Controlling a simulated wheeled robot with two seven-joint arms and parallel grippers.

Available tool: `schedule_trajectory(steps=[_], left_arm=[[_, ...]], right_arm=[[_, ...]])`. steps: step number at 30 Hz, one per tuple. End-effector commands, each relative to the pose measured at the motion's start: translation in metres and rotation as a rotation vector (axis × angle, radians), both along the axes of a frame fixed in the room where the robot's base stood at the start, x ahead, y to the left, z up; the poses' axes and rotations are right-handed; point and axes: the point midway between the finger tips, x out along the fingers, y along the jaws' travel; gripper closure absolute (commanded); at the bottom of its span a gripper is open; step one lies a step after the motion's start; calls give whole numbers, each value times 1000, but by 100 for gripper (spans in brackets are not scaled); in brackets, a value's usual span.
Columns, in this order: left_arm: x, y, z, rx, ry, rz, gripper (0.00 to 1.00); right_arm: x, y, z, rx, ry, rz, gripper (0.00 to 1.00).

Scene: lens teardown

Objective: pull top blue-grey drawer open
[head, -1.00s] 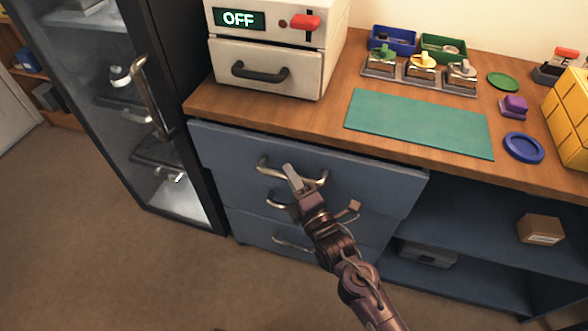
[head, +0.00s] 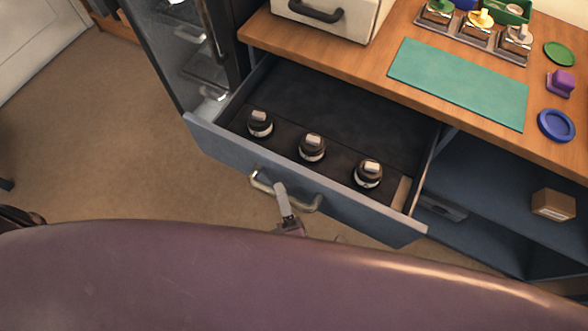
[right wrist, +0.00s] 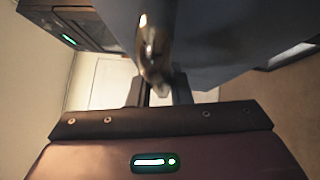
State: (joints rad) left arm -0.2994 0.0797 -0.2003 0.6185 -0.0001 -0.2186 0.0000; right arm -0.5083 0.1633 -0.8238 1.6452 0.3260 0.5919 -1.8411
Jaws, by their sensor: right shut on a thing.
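The top blue-grey drawer (head: 310,184) is pulled well out from under the wooden counter in the head view. Three dark round parts with light tops (head: 313,148) stand in a row on its dark floor. My right gripper (head: 283,200) is at the metal bar handle (head: 262,185) on the drawer front and is shut on it. In the right wrist view the handle (right wrist: 150,45) runs down between my fingers (right wrist: 160,92), close to the blue-grey front. My own large purple arm link hides the bottom of the head view. My left gripper does not show.
The counter (head: 380,90) holds a teal mat (head: 460,80), a row of metal stands, a purple block (head: 561,83) and a blue ring (head: 555,125). A glass-door cabinet stands left of the drawer. An open shelf with a cardboard box (head: 553,205) is on the right.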

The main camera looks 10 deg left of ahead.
Motion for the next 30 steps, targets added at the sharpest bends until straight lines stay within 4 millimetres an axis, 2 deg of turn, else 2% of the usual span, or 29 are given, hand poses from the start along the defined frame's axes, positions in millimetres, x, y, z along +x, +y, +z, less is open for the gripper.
schedule_trajectory(steps=[6, 20, 21, 24, 25, 30], left_arm=[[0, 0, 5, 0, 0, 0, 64], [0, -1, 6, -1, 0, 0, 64], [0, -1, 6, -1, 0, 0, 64], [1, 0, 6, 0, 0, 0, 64], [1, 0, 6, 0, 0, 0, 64], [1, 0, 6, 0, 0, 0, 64]], right_arm=[[-18, 5, 0, -2, 1, -1, 100], [-21, 6, -1, -2, 0, -2, 100], [-21, 6, -1, -2, 1, -3, 78], [-21, 6, -1, -1, 0, -2, 65], [-21, 6, -1, -1, 0, -2, 61], [-21, 7, 0, 0, 0, -2, 60]])
